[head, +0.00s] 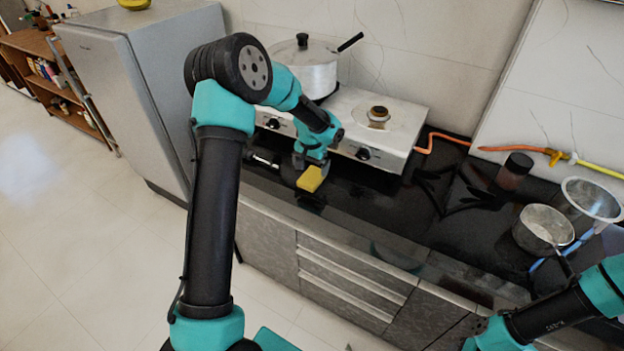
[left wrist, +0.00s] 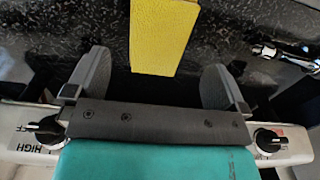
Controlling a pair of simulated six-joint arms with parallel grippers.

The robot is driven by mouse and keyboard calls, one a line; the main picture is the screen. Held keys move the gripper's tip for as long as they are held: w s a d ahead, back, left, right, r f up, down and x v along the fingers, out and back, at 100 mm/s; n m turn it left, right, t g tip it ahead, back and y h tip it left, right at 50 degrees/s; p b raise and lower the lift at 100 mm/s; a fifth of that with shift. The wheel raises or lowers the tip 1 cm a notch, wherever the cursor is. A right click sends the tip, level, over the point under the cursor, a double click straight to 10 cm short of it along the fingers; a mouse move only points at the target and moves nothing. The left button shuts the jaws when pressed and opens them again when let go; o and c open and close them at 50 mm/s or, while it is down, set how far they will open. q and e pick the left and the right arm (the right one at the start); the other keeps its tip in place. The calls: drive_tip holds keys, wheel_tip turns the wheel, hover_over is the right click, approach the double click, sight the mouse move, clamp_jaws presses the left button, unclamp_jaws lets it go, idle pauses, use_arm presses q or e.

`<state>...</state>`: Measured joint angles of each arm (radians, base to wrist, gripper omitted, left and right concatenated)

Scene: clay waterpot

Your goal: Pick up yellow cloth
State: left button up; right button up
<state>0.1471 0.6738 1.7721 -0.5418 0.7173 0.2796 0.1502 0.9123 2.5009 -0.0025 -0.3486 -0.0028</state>
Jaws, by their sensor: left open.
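The yellow cloth (head: 310,179) looks like a small, thick, block-like pad on the black counter, near its front edge and in front of the stove. In the left wrist view, the cloth (left wrist: 164,32) reaches in from the top edge, and its near end lies between the lines of the two fingers. My left gripper (head: 311,164) is just behind the cloth, low over the counter. In the left wrist view, my left gripper (left wrist: 155,64) has its fingers wide apart with clear gaps on both sides of the cloth. My right gripper is not in view.
A white two-burner stove (head: 398,116) stands close behind my left gripper, with a lidded pot (head: 312,68) on it. A fridge (head: 125,75) is at left. A saucepan (head: 540,228) and a strainer (head: 592,199) sit at right. The counter (head: 375,205) right of the cloth is mostly clear.

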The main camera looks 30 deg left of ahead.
sight(312, 176)
use_arm(q)
drive_tip(key=shift+w+d+f, duration=0.1)
drive_tip(key=shift+d+f, duration=0.05)
drive_tip(key=shift+f, duration=2.5)
drive_tip(key=shift+c, duration=0.2)
drive_tip(key=c, duration=1)
drive_tip(key=shift+r, duration=0.15)
drive_tip(key=shift+r, duration=1.55)
drive_tip(key=shift+s+d+r, duration=0.15)
drive_tip(key=shift+s+r, duration=0.05)
drive_tip(key=s+d+r, duration=0.1)
drive_tip(key=s+d, duration=0.7)
drive_tip(key=s, duration=0.5)
drive_tip(key=shift+r, duration=0.15)
